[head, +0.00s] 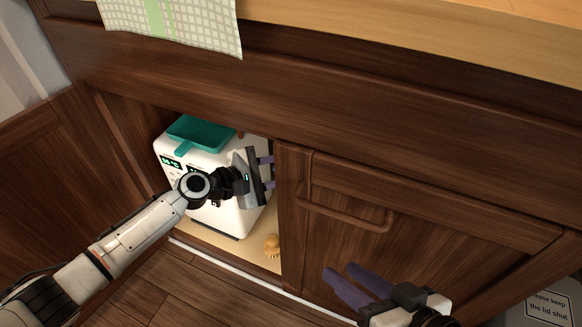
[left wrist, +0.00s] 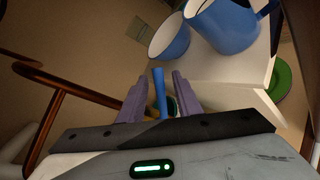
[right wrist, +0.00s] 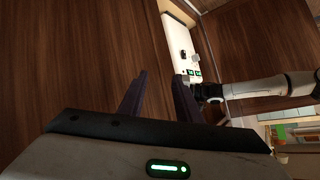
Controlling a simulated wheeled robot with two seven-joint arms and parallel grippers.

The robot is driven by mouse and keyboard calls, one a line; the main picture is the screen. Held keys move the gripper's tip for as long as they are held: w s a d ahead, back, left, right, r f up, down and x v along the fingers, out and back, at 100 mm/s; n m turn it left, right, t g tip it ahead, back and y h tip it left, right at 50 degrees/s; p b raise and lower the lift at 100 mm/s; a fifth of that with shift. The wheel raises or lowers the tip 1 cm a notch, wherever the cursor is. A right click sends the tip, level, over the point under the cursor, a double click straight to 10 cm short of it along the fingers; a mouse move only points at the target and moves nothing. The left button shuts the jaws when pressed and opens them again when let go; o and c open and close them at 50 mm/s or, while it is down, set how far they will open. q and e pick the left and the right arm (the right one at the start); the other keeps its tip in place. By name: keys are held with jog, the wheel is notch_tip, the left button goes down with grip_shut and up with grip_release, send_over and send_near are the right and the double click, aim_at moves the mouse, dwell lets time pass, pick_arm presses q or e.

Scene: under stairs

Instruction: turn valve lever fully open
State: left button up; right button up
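A blue lever (left wrist: 159,92), apparently the valve lever, stands between the two purple fingers of my left gripper (left wrist: 158,92) in the left wrist view. A narrow gap shows on each side of it, so the gripper looks open around it. The lever's base and valve body are mostly hidden by the gripper. In the head view my left gripper (head: 266,172) reaches into the open cabinet, and the lever is hidden there. My right gripper (head: 345,286) is open and empty in front of the cabinet door; its spread fingers show in the right wrist view (right wrist: 158,95).
A white appliance (head: 215,160) with a teal tray (head: 200,133) on top stands beside my left arm. A copper pipe (left wrist: 65,85), blue mugs (left wrist: 225,25) and a green plate (left wrist: 283,80) are near the left gripper. The right cabinet door (head: 400,230) is shut.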

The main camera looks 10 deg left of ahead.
pick_arm(q)
grip_shut()
pick_arm(e)
jog(key=shift+f, duration=0.1)
pick_arm(q)
jog(key=n+h, duration=0.1)
jog(key=a+r+n+h, duration=0.1)
jog(key=shift+w+a+r+n, duration=0.1)
jog(key=shift+w+n, duration=0.1)
jog(key=shift+n, duration=0.1)
jog(key=shift+w+a+r+n+t+h, duration=0.2)
jog(key=shift+a+n+t+h, duration=0.2)
jog(key=shift+n, duration=0.2)
jog(key=shift+w+a+r+n+t+h, duration=0.1)
jog(key=shift+a+r+n+t+h, duration=0.15)
jog(key=shift+n+h, duration=0.3)
pick_arm(e)
jog(key=shift+a+r, duration=0.1)
jog(key=shift+r, duration=0.2)
pick_arm(q)
jog(key=shift+s+a, duration=0.1)
